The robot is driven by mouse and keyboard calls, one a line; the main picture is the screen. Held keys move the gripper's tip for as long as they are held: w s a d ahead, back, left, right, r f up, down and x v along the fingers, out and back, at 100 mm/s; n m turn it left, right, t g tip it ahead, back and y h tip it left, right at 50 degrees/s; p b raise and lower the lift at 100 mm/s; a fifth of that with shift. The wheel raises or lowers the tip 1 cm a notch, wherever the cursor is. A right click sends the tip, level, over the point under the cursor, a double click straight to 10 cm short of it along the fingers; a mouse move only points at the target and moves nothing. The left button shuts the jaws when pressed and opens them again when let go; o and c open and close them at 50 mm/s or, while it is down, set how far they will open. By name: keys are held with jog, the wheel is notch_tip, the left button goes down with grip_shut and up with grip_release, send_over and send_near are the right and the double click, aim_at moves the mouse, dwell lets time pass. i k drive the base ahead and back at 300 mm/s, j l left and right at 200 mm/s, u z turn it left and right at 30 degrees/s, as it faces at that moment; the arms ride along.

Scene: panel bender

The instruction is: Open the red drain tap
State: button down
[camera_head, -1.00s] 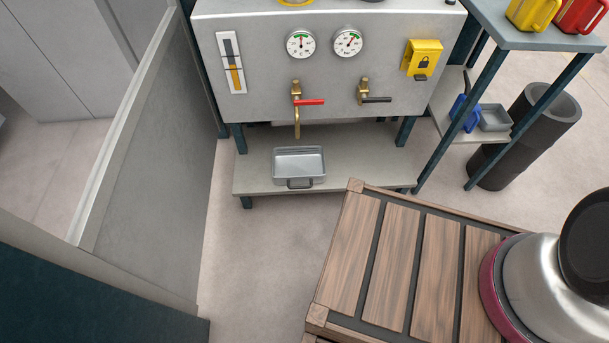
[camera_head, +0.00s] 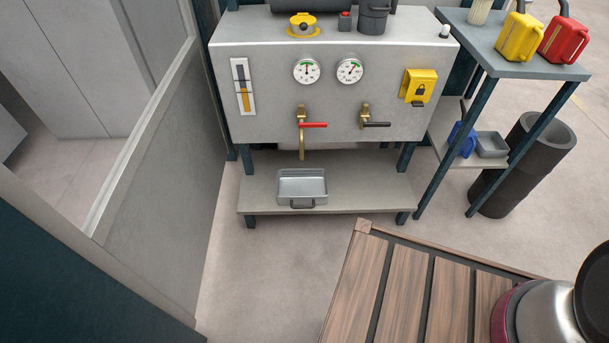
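The red drain tap (camera_head: 313,125) is a red lever on a brass valve, on the front of a grey metal cabinet (camera_head: 240,125). Its lever lies level and points right. A brass spout (camera_head: 302,148) hangs down from the valve. A grey metal tray (camera_head: 302,187) sits on the low shelf below the spout. A second brass tap with a black lever (camera_head: 376,125) is to the right, its lever also level. My gripper is not in view. A rounded silver and dark part of my own body shows at the lower right.
A slatted wooden pallet or crate (camera_head: 407,277) lies in front of the cabinet. A grey partition (camera_head: 170,210) stands at left. A side table (camera_head: 490,60) holds yellow and red cans. Bare floor (camera_head: 270,265) lies between partition and pallet.

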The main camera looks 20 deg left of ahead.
aim_at(302, 124)
jog(key=i+j+u, duration=0.1)
jog(key=j+u, duration=0.3)
jog(key=i+j+u, duration=0.2)
jog(key=u, duration=0.15)
jog(key=j, duration=0.1)
